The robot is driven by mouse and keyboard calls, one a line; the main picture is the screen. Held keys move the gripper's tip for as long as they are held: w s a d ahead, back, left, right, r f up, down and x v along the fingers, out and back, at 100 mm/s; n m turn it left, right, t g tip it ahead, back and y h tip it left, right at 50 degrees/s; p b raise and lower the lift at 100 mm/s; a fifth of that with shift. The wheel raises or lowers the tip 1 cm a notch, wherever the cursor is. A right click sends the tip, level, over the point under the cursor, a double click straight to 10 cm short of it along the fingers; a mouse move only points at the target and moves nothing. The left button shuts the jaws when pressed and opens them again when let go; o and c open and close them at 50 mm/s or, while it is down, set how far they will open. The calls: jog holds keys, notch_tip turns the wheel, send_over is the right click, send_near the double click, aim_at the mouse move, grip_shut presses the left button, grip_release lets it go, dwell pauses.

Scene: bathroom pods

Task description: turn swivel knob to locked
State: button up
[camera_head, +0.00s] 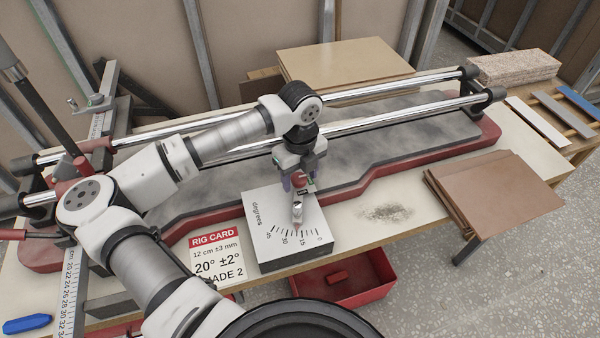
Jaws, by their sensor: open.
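A pale grey box (262,238) with a degree scale marked 45, 30, 15 and 0 stands at the front edge of the bench. A small silvery upright piece, seemingly the swivel knob (297,212), stands on it behind the scale. A small reddish pointer tip shows near the marks between 30 and 15. My gripper (298,188) points down over the knob, open, with its fingers around or just above the knob's top. A red part shows between the fingers. I cannot tell whether they touch it. No locked mark is readable.
A rig card (215,258) reading 20° ±2° lies left of the box. Two chrome rails (375,118) run behind my gripper over a red-edged base (420,162). A red bin (345,285) sits below the bench front.

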jog(key=c, duration=1)
